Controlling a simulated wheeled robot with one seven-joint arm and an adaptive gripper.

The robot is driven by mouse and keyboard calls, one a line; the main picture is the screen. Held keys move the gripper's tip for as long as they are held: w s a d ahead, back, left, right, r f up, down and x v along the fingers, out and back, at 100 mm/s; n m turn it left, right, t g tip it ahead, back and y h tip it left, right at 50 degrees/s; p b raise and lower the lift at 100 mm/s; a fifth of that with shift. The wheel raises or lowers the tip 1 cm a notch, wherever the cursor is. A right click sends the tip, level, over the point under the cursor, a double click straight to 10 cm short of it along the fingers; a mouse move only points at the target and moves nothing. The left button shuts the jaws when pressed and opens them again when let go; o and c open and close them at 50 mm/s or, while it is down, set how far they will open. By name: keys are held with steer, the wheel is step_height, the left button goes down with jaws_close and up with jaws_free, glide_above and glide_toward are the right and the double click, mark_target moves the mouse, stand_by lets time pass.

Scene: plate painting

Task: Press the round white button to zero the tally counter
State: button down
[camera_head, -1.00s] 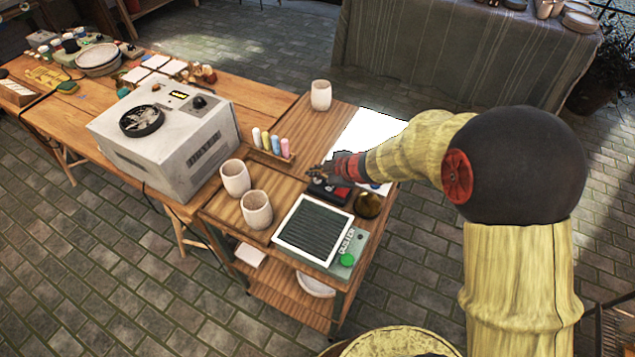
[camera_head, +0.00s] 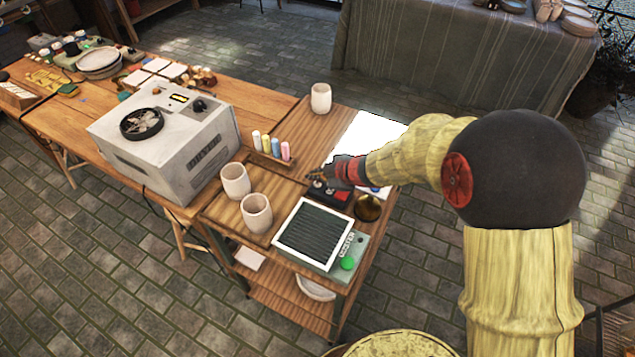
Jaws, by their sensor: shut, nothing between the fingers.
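A small dark box with red on it (camera_head: 340,199) lies on the side table, right of the chalk holder. It may be the tally counter, but its display cannot be read. Small pale spots show on its top near my fingertips; I cannot tell whether one is the round white button. My gripper (camera_head: 316,177) reaches in from the right and is shut and empty. Its fingertips are over the box's far left end. I cannot tell if they touch it, and the gripper and wrist hide part of its far side.
A brass bell-like object (camera_head: 368,208) stands close right of the box. A framed dark pad with a green button (camera_head: 347,263) lies in front. Two cups (camera_head: 256,213) and a holder of coloured chalks (camera_head: 272,160) stand left. A white sheet (camera_head: 366,136) lies behind.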

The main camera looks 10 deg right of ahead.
mark_target(316, 185)
steer(key=shift+f, duration=0.15)
steer(key=shift+f, duration=0.25)
steer(key=shift+f+b, duration=0.35)
steer(key=shift+f, duration=0.1)
stand_by(1.0)
stand_by(0.3)
steer(key=shift+r+p, duration=0.9)
steer(key=shift+p, duration=0.15)
step_height(316, 185, up, 5)
steer(key=p, duration=0.5)
steer(key=shift+p, duration=0.3)
